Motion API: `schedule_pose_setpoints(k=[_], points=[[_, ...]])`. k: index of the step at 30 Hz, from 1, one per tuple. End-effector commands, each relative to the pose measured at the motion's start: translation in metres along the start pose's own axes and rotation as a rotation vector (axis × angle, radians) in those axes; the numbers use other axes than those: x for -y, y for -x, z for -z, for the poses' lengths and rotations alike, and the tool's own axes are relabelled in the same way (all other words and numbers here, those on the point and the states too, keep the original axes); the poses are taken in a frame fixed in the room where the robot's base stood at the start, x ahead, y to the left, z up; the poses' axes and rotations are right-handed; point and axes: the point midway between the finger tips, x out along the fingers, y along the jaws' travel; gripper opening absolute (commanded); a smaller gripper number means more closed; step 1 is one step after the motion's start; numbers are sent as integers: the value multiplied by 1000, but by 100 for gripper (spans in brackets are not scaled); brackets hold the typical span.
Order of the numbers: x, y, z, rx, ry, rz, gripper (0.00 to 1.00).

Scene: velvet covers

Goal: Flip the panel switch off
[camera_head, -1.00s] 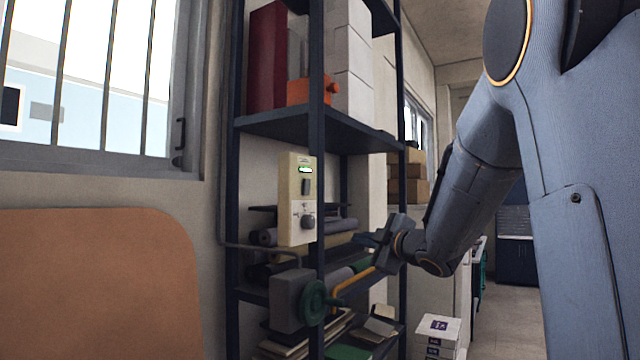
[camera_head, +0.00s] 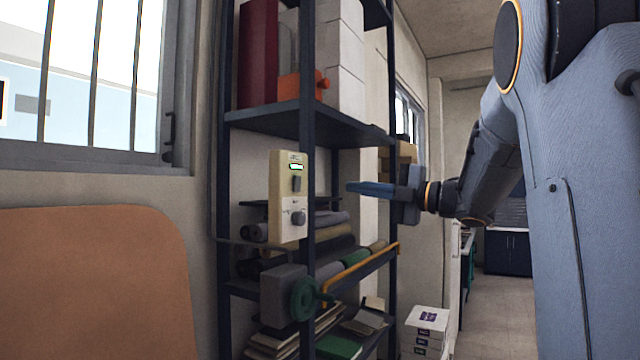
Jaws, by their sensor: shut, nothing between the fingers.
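A cream panel (camera_head: 278,222) is fixed at the front left of the dark shelf rack. It has a small display lit green (camera_head: 295,167) at its top, a dark switch (camera_head: 296,184) below that, and a round grey knob (camera_head: 298,217) lower down. The switch is too small for me to tell its position. My gripper (camera_head: 350,187) is shut and empty. It points left toward the panel, at about the switch's height in the picture, with a clear gap to the right of the panel.
The rack's dark upright (camera_head: 308,120) stands just right of the panel. Below are a grey box (camera_head: 283,291) with a green wheel (camera_head: 306,299) and an orange bar (camera_head: 362,270). Rolls and books fill the lower shelves. White boxes (camera_head: 427,320) stand on the floor.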

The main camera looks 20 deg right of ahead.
Motion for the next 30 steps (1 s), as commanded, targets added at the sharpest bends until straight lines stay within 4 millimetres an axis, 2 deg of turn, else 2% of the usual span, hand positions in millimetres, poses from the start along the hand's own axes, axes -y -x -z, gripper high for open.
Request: schedule_pose_setpoints(k=[5, 15, 21, 25, 30], points=[[-1, -19, 1, -3, -2, 1, 0], [-2, -85, 1, -3, -3, 1, 0], [-2, -118, 1, -2, -3, 1, 0], [-1, -131, 0, 0, -2, 0, 0], [-1, -138, 0, 1, 0, 0, 0]])
